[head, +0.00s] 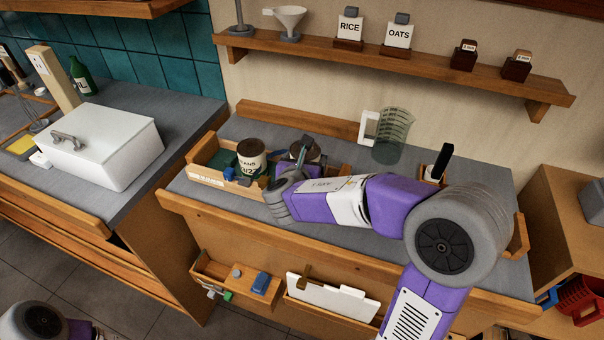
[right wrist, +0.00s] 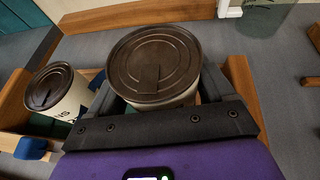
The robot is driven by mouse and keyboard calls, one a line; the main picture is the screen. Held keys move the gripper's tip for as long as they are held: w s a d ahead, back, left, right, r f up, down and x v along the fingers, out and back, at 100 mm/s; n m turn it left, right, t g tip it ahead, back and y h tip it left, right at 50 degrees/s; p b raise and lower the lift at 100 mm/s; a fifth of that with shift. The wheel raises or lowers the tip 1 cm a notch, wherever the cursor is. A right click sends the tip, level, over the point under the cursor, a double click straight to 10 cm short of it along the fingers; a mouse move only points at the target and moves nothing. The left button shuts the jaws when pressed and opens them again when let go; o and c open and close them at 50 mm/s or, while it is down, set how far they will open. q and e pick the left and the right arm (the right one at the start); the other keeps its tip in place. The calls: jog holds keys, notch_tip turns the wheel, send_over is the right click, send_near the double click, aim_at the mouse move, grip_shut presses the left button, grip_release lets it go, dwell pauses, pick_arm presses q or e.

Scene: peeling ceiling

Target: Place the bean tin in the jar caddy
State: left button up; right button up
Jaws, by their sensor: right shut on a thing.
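My right gripper (head: 303,160) is shut on a second brown-lidded tin (right wrist: 155,62) at the caddy's right part. This held tin looks upright; its label is hidden. I cannot tell whether its base touches the caddy floor. The standing tin also shows in the right wrist view (right wrist: 72,100), left of the held one. My left gripper is out of view.
A clear measuring jug (head: 392,138) stands behind and right of the caddy. A wooden shelf (head: 400,67) with RICE and OATS holders runs along the wall above. A white lidded box (head: 102,148) stands on the left counter.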

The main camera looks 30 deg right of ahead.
jog(key=shift+f+b, duration=0.5)
jog(key=shift+f, duration=1.2)
jog(key=shift+w+f, duration=0.1)
jog(key=shift+f, duration=0.05)
jog(key=o, duration=1.2)
jog(key=shift+c, duration=0.2)
